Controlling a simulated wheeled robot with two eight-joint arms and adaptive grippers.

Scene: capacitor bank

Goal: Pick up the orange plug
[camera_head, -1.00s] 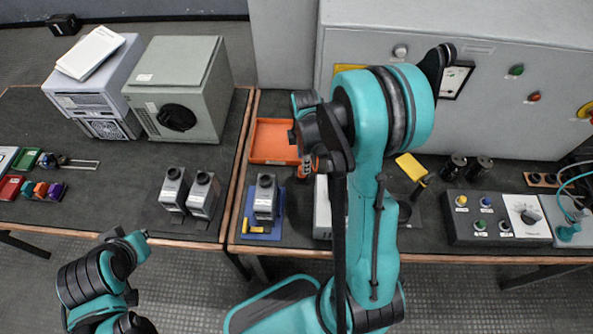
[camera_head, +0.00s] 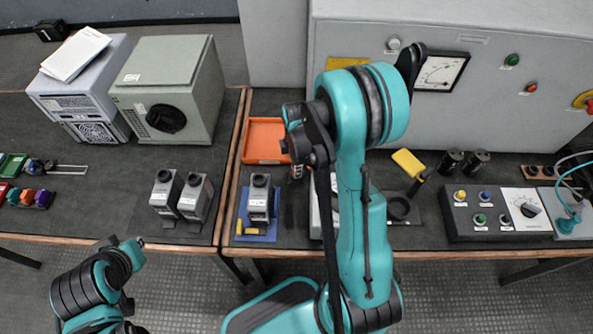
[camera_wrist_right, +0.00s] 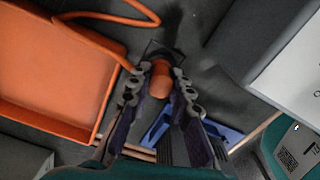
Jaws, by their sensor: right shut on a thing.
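The orange plug (camera_wrist_right: 160,80) is between the two fingers of my right gripper (camera_wrist_right: 161,88) in the right wrist view, and the fingers are shut on it. An orange cable (camera_wrist_right: 98,38) loops beside it, over the edge of the orange tray. In the head view my right gripper (camera_head: 296,172) is small and mostly hidden by my own arm, just at the right front of the orange tray (camera_head: 262,160). I cannot make out the plug clearly there. My left arm shows at the lower left, but its gripper is out of the picture.
A grey device on a blue base (camera_head: 270,235) stands in front of the tray. Two similar grey devices (camera_head: 166,190) stand on the left table. A grey cabinet (camera_head: 340,40) backs the right table. A control box (camera_head: 490,232) lies at the right.

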